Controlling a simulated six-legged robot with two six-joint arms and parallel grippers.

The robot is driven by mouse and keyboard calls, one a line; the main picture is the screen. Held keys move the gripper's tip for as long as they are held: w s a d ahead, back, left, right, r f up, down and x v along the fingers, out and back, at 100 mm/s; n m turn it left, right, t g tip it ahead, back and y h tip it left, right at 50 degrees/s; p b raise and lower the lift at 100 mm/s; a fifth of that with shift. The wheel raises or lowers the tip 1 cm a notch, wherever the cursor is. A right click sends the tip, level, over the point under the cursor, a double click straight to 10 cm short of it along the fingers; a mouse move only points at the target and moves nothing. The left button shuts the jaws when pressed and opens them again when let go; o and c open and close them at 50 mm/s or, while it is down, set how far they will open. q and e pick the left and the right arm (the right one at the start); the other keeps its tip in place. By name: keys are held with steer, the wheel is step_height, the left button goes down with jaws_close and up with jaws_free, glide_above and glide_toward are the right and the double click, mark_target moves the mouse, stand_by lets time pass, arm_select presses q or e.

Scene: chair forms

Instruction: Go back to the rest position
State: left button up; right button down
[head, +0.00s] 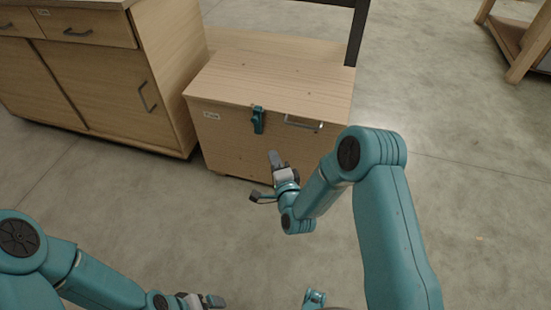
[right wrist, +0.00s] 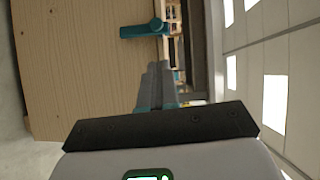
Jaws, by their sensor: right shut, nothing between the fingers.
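My right gripper (head: 274,158) hangs in front of a wooden chest, apart from it as far as I can tell. In the right wrist view its fingers (right wrist: 157,82) are together with nothing between them. My left gripper (head: 208,301) shows in part at the bottom edge of the head view, low over the floor; its fingers are too small and cut off to judge. The wooden chest (head: 231,140) has its lid down. A teal latch (head: 258,120) sits on its front, and it also shows in the right wrist view (right wrist: 143,29).
A metal handle (head: 303,124) is on the chest's front, right of the latch. A wooden cabinet (head: 105,75) with drawers and sliding doors stands left of the chest. A wooden frame (head: 524,55) is at the far right. The concrete floor (head: 150,210) in front is clear.

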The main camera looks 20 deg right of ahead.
steer(key=shift+s, duration=0.6)
steer(key=s+a+f+n+g+y, duration=0.1)
steer(key=s+f+n+g+y, duration=0.1)
steer(key=s+f+n+g, duration=0.65)
steer(key=s+a+f+n+g+y, duration=0.1)
steer(key=s+a+f+n+g, duration=0.2)
steer(key=s, duration=0.7)
steer(key=s+a+f+n+g+y, duration=0.1)
steer(key=s+f+n+g, duration=0.3)
steer(key=s, duration=0.7)
step_height(320, 180, up, 29)
steer(key=g+p, duration=0.1)
steer(key=p, duration=2.7)
steer(key=shift+s+f+g, duration=0.2)
steer(key=shift+s+g, duration=0.1)
steer(key=shift+g, duration=0.05)
steer(key=shift+a, duration=0.1)
